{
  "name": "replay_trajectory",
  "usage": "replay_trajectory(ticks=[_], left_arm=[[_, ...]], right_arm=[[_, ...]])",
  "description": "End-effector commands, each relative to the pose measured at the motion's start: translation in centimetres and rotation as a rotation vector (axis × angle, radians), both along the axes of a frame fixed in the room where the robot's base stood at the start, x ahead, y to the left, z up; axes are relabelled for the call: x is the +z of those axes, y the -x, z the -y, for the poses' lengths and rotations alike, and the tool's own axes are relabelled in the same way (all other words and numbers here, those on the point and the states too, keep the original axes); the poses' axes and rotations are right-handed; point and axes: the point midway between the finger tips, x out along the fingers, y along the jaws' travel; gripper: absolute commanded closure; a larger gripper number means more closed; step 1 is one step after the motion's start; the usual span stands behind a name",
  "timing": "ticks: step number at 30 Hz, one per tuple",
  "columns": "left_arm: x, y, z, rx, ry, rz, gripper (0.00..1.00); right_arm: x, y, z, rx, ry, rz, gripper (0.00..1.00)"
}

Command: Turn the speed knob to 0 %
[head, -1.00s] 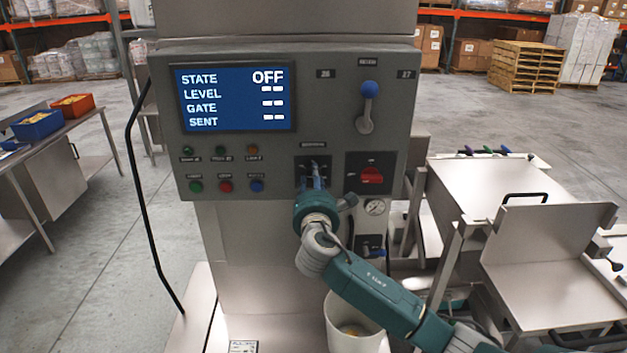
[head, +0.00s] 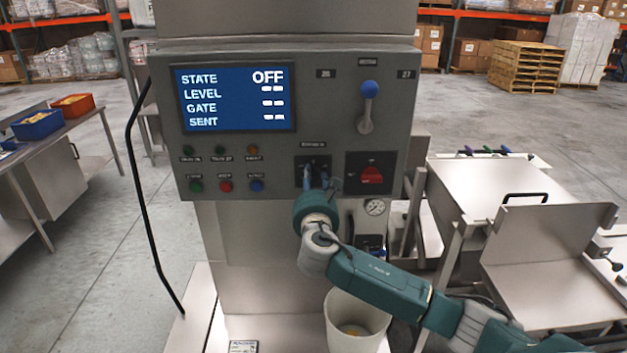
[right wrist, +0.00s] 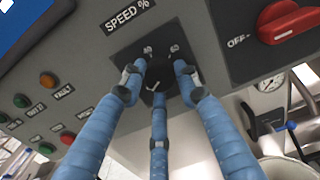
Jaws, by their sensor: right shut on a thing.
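The speed knob (right wrist: 158,86) is a dark round knob on a black plate under the "SPEED %" label in the right wrist view. White scale marks show on the plate around it, but the pointer's setting cannot be read. In the head view the right gripper (head: 320,178) reaches up to the black knob plate (head: 313,161) and hides most of the knob. My left gripper is not in view.
The panel's screen (head: 235,98) reads STATE OFF, with dashes below. A red rotary switch (head: 372,176) sits just right of the knob, and a blue-tipped lever (head: 368,100) above it. Coloured buttons (head: 225,186) are to the left. A white bucket (head: 345,325) stands below my arm.

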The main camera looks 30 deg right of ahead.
Motion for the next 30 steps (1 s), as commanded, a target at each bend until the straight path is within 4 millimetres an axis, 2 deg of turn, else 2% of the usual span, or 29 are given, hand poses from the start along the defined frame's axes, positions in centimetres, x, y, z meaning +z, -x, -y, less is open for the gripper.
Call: replay_trajectory(ticks=[15,16,18,26,30], left_arm=[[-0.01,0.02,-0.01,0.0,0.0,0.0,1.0],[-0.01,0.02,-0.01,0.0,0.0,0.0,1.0],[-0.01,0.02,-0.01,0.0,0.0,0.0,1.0],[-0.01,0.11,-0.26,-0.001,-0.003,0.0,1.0],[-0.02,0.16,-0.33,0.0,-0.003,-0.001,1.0]], right_arm=[[-0.31,0.03,-0.07,0.001,0.014,-0.015,0.95],[-0.31,0.04,-0.06,0.001,0.014,-0.015,0.63],[-0.28,0.03,-0.05,0.001,0.014,-0.014,0.5],[-0.11,0.02,-0.04,0.0,0.013,-0.011,0.5],[-0.1,0.68,-0.49,0.002,0.014,-0.01,0.5]])
